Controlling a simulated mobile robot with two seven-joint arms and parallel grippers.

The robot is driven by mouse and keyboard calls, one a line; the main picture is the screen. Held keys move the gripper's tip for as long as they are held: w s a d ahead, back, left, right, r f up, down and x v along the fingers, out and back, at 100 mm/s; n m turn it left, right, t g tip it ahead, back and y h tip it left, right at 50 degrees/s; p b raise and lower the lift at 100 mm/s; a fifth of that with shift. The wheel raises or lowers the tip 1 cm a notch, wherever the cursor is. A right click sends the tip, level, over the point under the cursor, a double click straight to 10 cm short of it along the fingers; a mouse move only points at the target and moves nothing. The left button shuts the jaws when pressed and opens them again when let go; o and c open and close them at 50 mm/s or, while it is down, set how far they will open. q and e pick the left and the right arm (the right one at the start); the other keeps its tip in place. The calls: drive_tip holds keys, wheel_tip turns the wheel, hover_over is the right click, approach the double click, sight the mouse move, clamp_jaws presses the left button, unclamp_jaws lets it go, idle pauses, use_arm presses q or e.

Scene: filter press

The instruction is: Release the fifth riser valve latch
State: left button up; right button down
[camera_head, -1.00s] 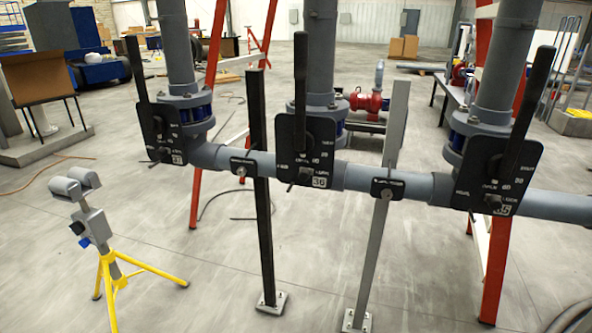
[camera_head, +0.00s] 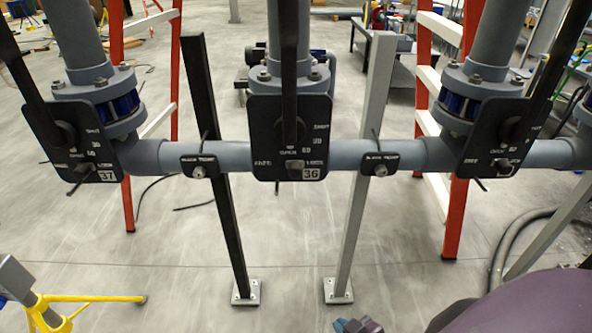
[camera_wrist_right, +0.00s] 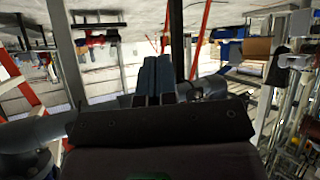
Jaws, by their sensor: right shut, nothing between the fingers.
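Three grey risers join a horizontal grey pipe, each with a dark valve plate and a black lever. The plate marked 37 (camera_head: 88,148) is on the left and the plate marked 36 (camera_head: 290,140) is in the middle. A third plate (camera_head: 490,143) is on the right, its number unreadable. Small latch pieces show low on the plates, such as the one on plate 36 (camera_head: 295,165). I cannot tell which riser is the fifth. My right gripper (camera_head: 358,325) is at the bottom edge, below and apart from the pipe. Its fingers (camera_wrist_right: 158,80) are together and empty. My left gripper is out of view.
A black post (camera_head: 218,170) and a light grey post (camera_head: 362,170) support the pipe. Red ladder legs (camera_head: 465,130) stand behind. A yellow tripod (camera_head: 95,298) is at the lower left, and dark hoses (camera_head: 510,240) lie at the right. Floor between the posts is clear.

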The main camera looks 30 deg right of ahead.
drive_tip(key=w+d+r+m+t+y+p, duration=0.1)
drive_tip(key=w+d+r+m+t, duration=0.1)
drive_tip(key=r+m, duration=0.4)
drive_tip(key=w+d+r+m+t+y+p, duration=0.2)
drive_tip(key=r+m, duration=0.4)
drive_tip(key=r, duration=0.4)
drive_tip(key=w+d+r+m+t+y+p, duration=0.1)
drive_tip(key=w+d+r+m+t+p, duration=0.1)
drive_tip(key=r, duration=0.7)
drive_tip(key=w+d+m+t, duration=0.1)
drive_tip(key=d+m+t, duration=0.1)
drive_tip(key=d+m, duration=0.1)
drive_tip(key=shift+w+d+m+t, duration=0.3)
drive_tip(key=shift+d+m, duration=0.1)
drive_tip(key=shift+m, duration=0.4)
drive_tip(key=shift+y, duration=0.4)
